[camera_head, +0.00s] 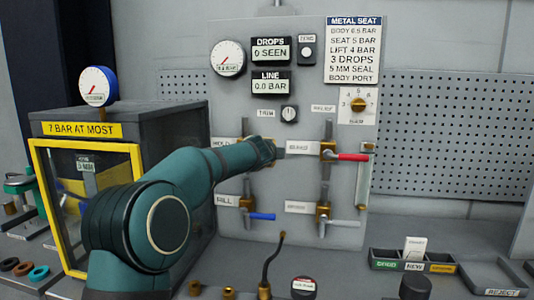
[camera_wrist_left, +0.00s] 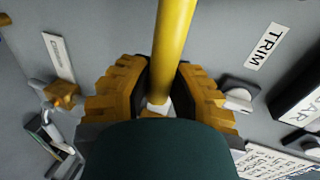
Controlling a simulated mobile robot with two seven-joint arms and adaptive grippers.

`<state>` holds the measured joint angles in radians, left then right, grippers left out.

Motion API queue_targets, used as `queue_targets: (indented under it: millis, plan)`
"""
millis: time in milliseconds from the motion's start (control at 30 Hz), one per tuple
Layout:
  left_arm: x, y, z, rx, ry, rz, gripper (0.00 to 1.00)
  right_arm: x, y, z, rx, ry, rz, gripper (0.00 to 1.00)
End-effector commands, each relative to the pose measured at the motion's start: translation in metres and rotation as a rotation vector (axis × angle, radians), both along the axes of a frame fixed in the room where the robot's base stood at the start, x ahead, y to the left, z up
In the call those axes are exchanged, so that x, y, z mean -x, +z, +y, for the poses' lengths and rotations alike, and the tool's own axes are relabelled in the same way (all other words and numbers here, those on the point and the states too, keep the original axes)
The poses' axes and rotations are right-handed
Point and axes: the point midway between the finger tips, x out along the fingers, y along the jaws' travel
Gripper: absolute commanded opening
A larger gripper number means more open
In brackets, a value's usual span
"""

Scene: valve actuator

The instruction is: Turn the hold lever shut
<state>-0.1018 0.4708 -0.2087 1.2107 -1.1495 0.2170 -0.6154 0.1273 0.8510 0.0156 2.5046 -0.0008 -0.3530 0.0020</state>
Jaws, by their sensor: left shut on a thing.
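The left part of the hold label (camera_head: 221,143) shows on the upright grey panel (camera_head: 235,105) in the head view. My left gripper (camera_head: 268,150) is at the panel just right of that label, and my arm covers the hold valve there. In the left wrist view, the orange fingers of my left gripper (camera_wrist_left: 158,100) are shut on a yellow lever (camera_wrist_left: 174,35). The lever runs up out of that view from between the fingers. Its far end and the valve body are hidden. My right gripper is in neither view.
A red lever (camera_head: 353,157) sits right of my gripper. A blue lever (camera_head: 262,216) and a grey lever (camera_head: 345,223) are below. The trim knob (camera_head: 289,114) is just above. A yellow-framed box (camera_head: 88,145) stands left. The line display (camera_head: 271,86) reads 0.0 bar.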

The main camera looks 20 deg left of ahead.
Motion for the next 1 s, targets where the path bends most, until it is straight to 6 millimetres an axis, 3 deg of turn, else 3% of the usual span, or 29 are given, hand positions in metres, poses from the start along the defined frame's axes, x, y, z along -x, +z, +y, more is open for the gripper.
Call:
queue_targets:
  millis: [600, 633, 700, 1000]
  plan:
    - [-0.0056, -0.0058, 0.0004, -0.044, 0.000, 0.014, 0.00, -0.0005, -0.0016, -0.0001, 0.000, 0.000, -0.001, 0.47]
    - [-0.0057, -0.0059, 0.0004, -0.044, 0.000, 0.014, 0.24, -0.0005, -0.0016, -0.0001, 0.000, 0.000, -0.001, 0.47]
    - [-0.0057, -0.0059, 0.0004, -0.044, 0.000, 0.014, 0.49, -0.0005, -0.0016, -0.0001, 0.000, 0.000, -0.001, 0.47]
    - [-0.0054, -0.0044, 0.0003, -0.042, 0.000, 0.011, 0.52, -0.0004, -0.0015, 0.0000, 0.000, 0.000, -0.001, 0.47]
